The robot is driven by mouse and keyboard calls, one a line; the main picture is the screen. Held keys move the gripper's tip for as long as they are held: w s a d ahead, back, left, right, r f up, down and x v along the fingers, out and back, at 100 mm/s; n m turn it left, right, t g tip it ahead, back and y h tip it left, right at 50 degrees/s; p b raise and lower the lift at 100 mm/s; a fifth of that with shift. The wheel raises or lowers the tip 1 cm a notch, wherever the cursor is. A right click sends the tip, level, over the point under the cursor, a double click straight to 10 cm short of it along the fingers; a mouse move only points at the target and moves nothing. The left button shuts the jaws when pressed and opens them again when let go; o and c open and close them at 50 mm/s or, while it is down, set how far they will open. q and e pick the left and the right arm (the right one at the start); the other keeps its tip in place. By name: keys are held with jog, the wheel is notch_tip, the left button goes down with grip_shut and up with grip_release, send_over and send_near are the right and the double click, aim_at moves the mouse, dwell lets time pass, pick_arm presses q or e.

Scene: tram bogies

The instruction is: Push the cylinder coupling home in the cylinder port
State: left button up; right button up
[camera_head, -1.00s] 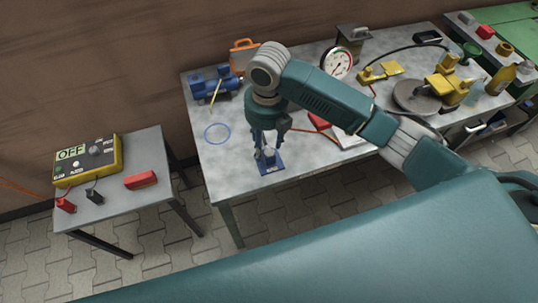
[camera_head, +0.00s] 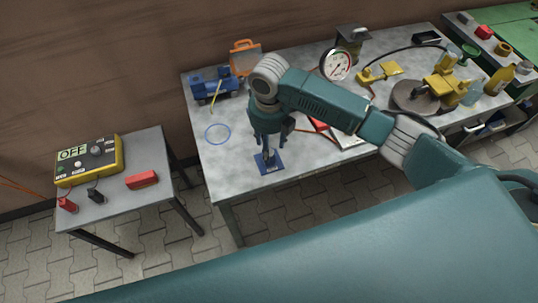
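My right arm comes in from the right and its gripper (camera_head: 268,138) points down over a small blue plate (camera_head: 270,168) near the table's front left. A small grey upright piece (camera_head: 268,156) stands on the plate, just under the gripper. The fingers are dark and partly hidden by the hand, so I cannot tell whether they touch the piece or how wide they stand. A yellow fitting (camera_head: 380,72) and a yellow device (camera_head: 447,86) lie at the back right. I cannot tell which parts are the coupling and the port. My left gripper is not in view.
A dial gauge (camera_head: 337,64), a black hose (camera_head: 390,47), a blue device (camera_head: 216,86), an orange case (camera_head: 245,57) and a blue ring (camera_head: 217,133) are on the grey table (camera_head: 225,170). A side table (camera_head: 150,205) at left holds a yellow box (camera_head: 90,160) reading OFF.

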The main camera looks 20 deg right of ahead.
jog(key=f+p, duration=0.1)
jog(key=f, duration=0.3)
jog(key=shift+s+f+p, duration=0.2)
jog(key=shift+f+p, duration=0.15)
jog(key=shift+p, duration=0.05)
jog(key=shift+f, duration=0.25)
jog(key=shift+c, duration=0.5)
jog(key=c, duration=0.9)
